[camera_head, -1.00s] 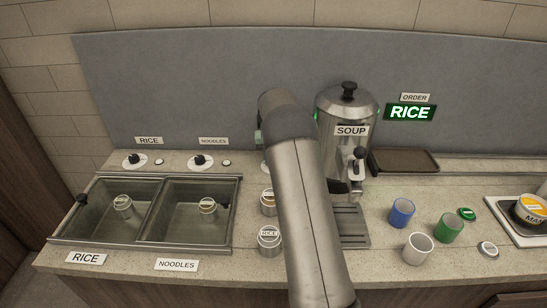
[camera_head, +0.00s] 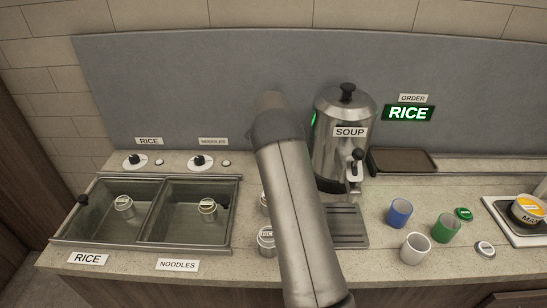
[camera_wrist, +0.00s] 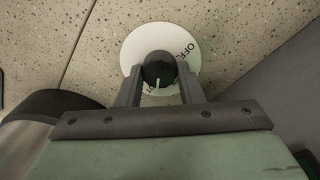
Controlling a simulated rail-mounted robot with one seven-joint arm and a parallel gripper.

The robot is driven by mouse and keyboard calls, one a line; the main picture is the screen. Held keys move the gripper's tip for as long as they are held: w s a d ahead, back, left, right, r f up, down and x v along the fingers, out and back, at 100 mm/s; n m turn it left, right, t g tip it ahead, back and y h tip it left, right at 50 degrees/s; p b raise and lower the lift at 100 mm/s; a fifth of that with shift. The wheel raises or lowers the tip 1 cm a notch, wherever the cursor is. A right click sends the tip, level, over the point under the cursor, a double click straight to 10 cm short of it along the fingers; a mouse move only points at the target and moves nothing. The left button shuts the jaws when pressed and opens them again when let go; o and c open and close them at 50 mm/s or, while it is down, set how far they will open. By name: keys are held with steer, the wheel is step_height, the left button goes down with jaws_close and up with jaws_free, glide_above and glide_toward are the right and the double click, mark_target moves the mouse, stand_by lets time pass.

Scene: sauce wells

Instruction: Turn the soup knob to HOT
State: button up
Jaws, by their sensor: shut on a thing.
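In the wrist view a black round knob (camera_wrist: 158,66) sits on a white dial (camera_wrist: 137,45). My gripper (camera_wrist: 159,86) is shut on the knob, one finger on each side. The knob's pale pointer line points down toward my gripper. The dial reads OFF at its upper right; letters near its lower edge are partly hidden, the last looking like a T. In the head view my arm covers the knob and my gripper. The steel urn labelled SOUP (camera_head: 335,157) stands just right of my arm.
Two metal wells, rice (camera_head: 110,225) and noodles (camera_head: 185,227), lie at left with their own knobs behind. Blue (camera_head: 400,212), white (camera_head: 415,248) and green (camera_head: 446,228) cups stand at right. A lit order sign (camera_head: 409,113) reads RICE.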

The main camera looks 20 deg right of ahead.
steer(key=shift+r+m, duration=0.1)
steer(key=shift+m, duration=1)
steer(key=o, duration=1)
steer(key=shift+c, duration=0.2)
step_height(320, 180, up, 17)
steer(key=shift+w+r, duration=0.15)
steer(key=shift+w, duration=0.3)
